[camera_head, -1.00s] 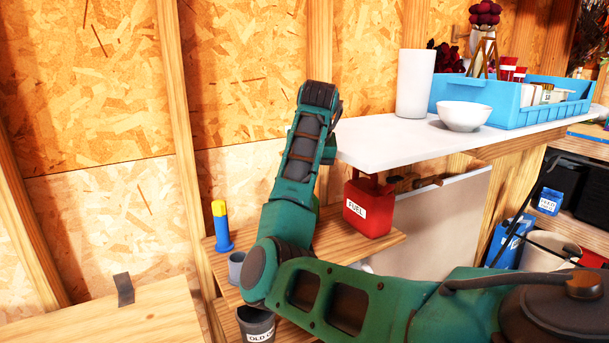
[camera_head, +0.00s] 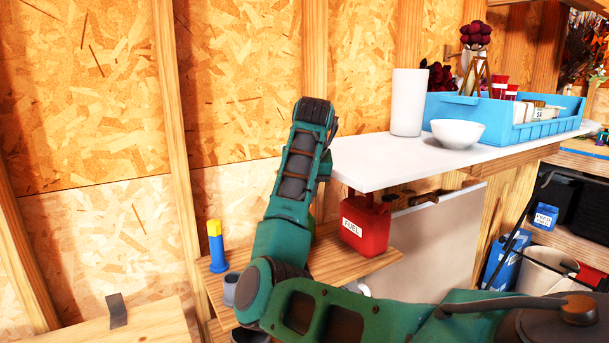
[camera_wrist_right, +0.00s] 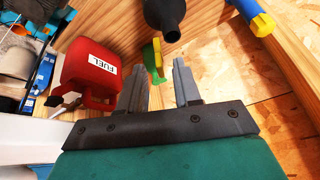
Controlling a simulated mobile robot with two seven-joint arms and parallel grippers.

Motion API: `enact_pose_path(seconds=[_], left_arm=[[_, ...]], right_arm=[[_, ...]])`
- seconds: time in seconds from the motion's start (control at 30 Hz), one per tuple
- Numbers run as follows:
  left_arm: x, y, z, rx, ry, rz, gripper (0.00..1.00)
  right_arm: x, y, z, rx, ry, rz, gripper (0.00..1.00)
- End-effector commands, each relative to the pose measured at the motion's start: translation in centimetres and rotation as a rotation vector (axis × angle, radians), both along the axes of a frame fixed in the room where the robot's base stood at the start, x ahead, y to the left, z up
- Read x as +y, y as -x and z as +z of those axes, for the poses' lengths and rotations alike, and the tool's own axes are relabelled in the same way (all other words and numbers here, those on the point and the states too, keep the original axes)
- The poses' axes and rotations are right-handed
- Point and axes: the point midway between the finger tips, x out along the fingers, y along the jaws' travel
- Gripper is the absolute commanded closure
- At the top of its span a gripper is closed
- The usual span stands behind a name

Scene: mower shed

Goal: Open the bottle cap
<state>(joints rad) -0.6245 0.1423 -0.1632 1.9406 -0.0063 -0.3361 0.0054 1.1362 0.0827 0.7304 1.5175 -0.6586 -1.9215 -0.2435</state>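A blue bottle-like cylinder with a yellow top (camera_head: 216,246) stands upright on the low wooden shelf at left. It also shows at the top right of the right wrist view (camera_wrist_right: 250,12). A small green and yellow object (camera_wrist_right: 153,60) lies beyond and between my right fingertips, apparently apart from them; I cannot tell if it is a bottle. My right gripper (camera_wrist_right: 161,58) is open and empty. In the head view my right arm hides it. My left gripper is not in view.
A red fuel can (camera_head: 366,222) stands on the shelf near my arm. A dark round-ended object (camera_wrist_right: 166,14) lies beyond the fingers. A white counter (camera_head: 385,160) holds a white cylinder (camera_head: 407,102), a bowl (camera_head: 457,133) and a blue tray (camera_head: 545,128). A grey cup (camera_head: 231,289) is beside the arm.

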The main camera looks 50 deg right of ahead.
Motion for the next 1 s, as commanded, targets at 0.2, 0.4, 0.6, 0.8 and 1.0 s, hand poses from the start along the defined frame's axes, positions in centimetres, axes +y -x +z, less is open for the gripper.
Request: enact_pose_path(seconds=[0.2, 0.4, 0.6, 0.8, 1.0], left_arm=[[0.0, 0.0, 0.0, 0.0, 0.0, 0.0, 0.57], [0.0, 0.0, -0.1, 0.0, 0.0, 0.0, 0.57], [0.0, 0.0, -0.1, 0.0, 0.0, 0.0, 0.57], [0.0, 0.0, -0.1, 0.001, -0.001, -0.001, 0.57], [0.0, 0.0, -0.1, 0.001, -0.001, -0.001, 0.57]], right_arm=[[1.1, 1.5, 4.2, -0.009, 0.0, 0.0, 0.67], [2.0, 2.8, 7.4, -0.009, -0.002, 0.001, 0.67], [2.6, 3.8, 9.8, -0.004, -0.002, 0.001, 0.67], [2.8, 4.3, 10.8, -0.001, -0.001, 0.001, 0.67], [2.8, 4.4, 10.8, 0.0, -0.001, 0.0, 0.67]])
